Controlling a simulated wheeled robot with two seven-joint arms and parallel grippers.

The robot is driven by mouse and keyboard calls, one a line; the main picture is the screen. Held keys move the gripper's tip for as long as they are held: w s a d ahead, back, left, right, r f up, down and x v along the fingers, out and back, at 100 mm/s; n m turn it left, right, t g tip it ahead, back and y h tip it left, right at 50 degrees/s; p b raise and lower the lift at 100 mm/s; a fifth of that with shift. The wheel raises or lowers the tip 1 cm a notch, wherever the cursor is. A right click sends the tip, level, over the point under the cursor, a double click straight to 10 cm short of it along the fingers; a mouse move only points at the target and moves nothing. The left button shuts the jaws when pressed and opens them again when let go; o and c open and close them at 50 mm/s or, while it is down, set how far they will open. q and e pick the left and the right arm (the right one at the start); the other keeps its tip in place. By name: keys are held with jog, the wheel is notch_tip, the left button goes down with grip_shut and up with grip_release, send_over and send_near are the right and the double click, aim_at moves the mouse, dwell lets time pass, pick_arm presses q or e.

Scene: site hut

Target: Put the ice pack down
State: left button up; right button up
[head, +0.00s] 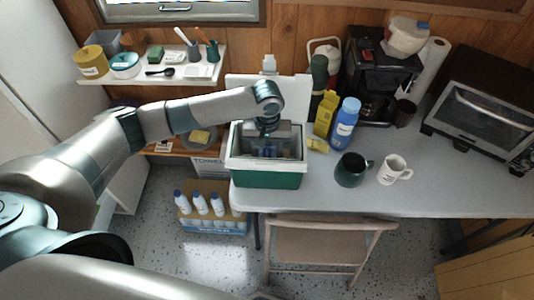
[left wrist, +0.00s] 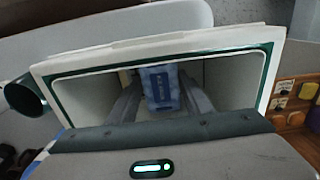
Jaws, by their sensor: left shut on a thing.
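A blue ice pack (left wrist: 161,88) with a dark label shows between the fingers of my left gripper in the left wrist view. My left gripper (head: 271,150) reaches down from above into an open green cooler with a white rim (head: 268,180) on the table. It is shut on the ice pack, inside the cooler's walls. The cooler's white rim also shows in the left wrist view (left wrist: 150,52). Whether the pack touches the cooler's floor cannot be told. My right gripper is not in view.
Right of the cooler on the table (head: 440,190) are a yellow box (head: 325,113), a blue bottle (head: 344,124), a dark green mug (head: 351,170) and a white mug (head: 393,169). A coffee maker (head: 375,70) and toaster oven (head: 485,100) stand behind. A folding chair (head: 325,243) is in front.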

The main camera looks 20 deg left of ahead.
pick_arm(q)
jog(key=shift+f, duration=0.15)
jog(key=shift+f, duration=0.2)
jog(key=o, duration=1.2)
jog(key=shift+o, duration=0.2)
jog(key=shift+r, duration=0.45)
notch_tip(320, 180, up, 12)
jog(key=b, duration=0.3)
jog(key=shift+f, duration=0.25)
